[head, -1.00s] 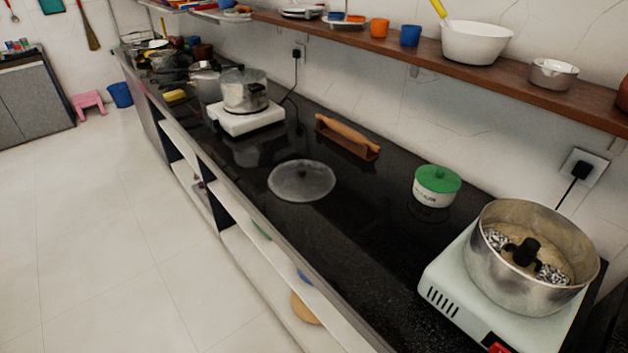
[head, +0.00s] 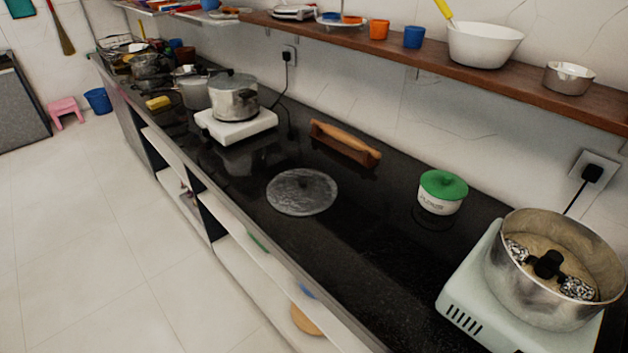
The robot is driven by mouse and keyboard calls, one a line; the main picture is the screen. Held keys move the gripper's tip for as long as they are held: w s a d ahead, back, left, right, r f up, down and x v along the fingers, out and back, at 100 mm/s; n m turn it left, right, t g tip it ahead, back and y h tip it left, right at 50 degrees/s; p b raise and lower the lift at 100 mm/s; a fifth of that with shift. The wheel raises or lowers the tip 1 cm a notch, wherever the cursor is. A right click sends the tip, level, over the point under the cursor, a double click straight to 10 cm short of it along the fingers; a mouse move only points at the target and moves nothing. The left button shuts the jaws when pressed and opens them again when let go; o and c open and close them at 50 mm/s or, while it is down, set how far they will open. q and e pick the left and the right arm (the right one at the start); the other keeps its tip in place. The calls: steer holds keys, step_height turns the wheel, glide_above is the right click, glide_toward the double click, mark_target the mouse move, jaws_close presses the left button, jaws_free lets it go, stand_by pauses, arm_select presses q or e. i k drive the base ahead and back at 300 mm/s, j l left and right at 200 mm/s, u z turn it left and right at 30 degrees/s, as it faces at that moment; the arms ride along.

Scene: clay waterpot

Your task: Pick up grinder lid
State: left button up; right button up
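I take this to be the grinder lid. The grinder (head: 470,290) stands at the lower right, a pale green base with an open metal drum (head: 510,265) on it. Inside the drum are a black hub and patterned grey rollers. Neither of my grippers shows in the head view.
A white pot with a green lid (head: 443,190) and a rolling pin in a wooden holder (head: 345,143) stand near the lid. A cooker on a white stove (head: 236,125) is farther back. A wooden shelf (head: 430,60) runs above. The counter between lid and grinder is clear.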

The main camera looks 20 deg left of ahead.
mark_target(300, 191)
steer(key=i+j+z, duration=0.1)
steer(key=j+z, duration=0.3)
steer(key=j, duration=0.3)
steer(key=j+z, duration=0.45)
steer(key=j, duration=0.3)
steer(key=j+z, duration=0.4)
steer(key=j, duration=0.35)
steer(key=k+l, duration=0.05)
